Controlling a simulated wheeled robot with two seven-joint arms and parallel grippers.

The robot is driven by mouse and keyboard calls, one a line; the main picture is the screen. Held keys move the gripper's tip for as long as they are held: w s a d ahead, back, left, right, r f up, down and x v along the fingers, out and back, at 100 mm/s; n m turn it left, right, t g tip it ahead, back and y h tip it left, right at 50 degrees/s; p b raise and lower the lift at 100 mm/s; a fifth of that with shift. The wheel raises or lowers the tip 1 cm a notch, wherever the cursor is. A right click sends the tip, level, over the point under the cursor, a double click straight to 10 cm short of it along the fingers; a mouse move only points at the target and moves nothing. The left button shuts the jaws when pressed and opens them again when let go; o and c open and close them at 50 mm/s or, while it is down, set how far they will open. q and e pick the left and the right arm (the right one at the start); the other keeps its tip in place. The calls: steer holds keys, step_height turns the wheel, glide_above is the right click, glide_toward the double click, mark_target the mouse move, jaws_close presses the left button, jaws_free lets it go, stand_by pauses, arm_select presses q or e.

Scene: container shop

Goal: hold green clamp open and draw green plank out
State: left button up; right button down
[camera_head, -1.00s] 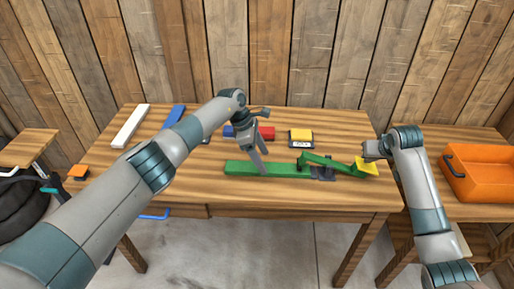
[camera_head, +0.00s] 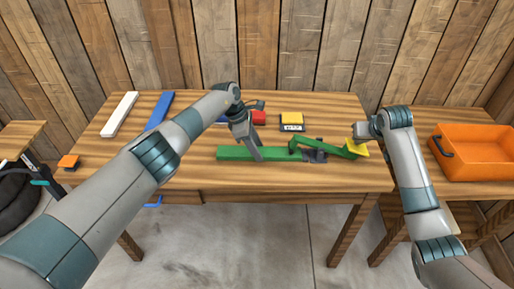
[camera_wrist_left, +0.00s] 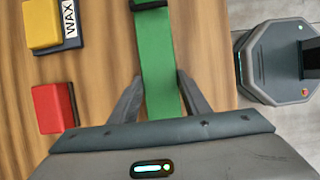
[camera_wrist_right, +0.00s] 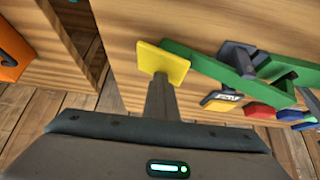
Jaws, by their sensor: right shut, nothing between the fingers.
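The green plank (camera_head: 232,154) lies flat on the table, its right part at the green clamp (camera_head: 312,147). The clamp's green lever (camera_head: 330,148) slants to the right and ends in a yellow pad (camera_head: 357,148). My left gripper (camera_head: 258,156) points down at the plank. In the left wrist view its fingers (camera_wrist_left: 159,80) straddle the plank (camera_wrist_left: 159,50), tips close beside its edges; I cannot tell whether they grip it. My right gripper (camera_wrist_right: 160,80) is shut and empty, its tips at the yellow pad (camera_wrist_right: 163,62), seemingly touching. The jaw contact is too small to see.
A black-and-yellow wax box (camera_head: 291,122) and a red block (camera_head: 259,118) lie behind the plank. A white plank (camera_head: 119,113) and a blue plank (camera_head: 158,110) lie back left. An orange crate (camera_head: 475,165) stands right. The table left of the green plank is clear.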

mark_target(241, 151)
arm_select(q)
steer(key=shift+r, duration=0.2)
arm_select(e)
steer(key=shift+a+f, duration=0.1)
arm_select(q)
steer(key=shift+a, duration=0.25)
stand_by(0.4)
steer(key=shift+a, duration=3.05)
steer(key=shift+r, duration=0.1)
steer(key=shift+r, duration=3.4)
arm_select(e)
step_height(241, 151, up, 9)
arm_select(q)
steer(key=shift+f, duration=0.1)
